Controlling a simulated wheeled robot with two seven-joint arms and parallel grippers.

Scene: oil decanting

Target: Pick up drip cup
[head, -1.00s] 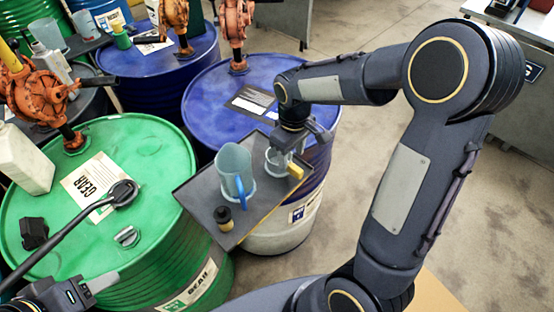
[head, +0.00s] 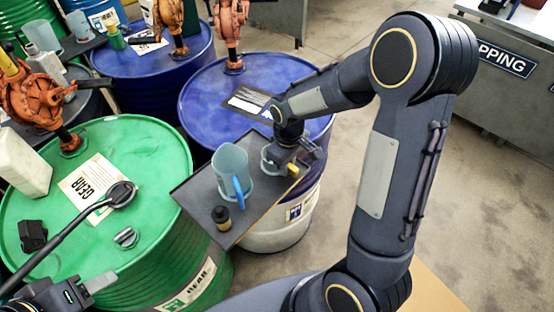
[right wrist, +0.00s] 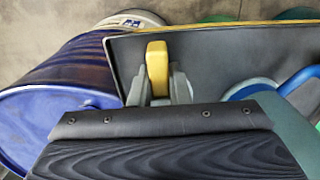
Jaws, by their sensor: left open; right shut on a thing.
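The drip cup (head: 268,163), a small pale cup with a yellow handle, is at the right end of the grey tray, partly hidden by my right gripper. My right gripper (head: 292,163) comes down from above. In the right wrist view its fingers are shut on the yellow handle (right wrist: 157,68). I cannot tell whether the cup still touches the tray. My left gripper (head: 103,286) is open and empty at the lower left, beside the green drum's near edge.
The grey tray (head: 200,190) also holds a blue-handled jug (head: 230,165), close beside the cup, and a small dark bottle (head: 222,218). The green drum (head: 130,160) stands left, with loose caps and a long-handled tool on top. A blue drum (head: 215,85) stands behind. Open floor lies right.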

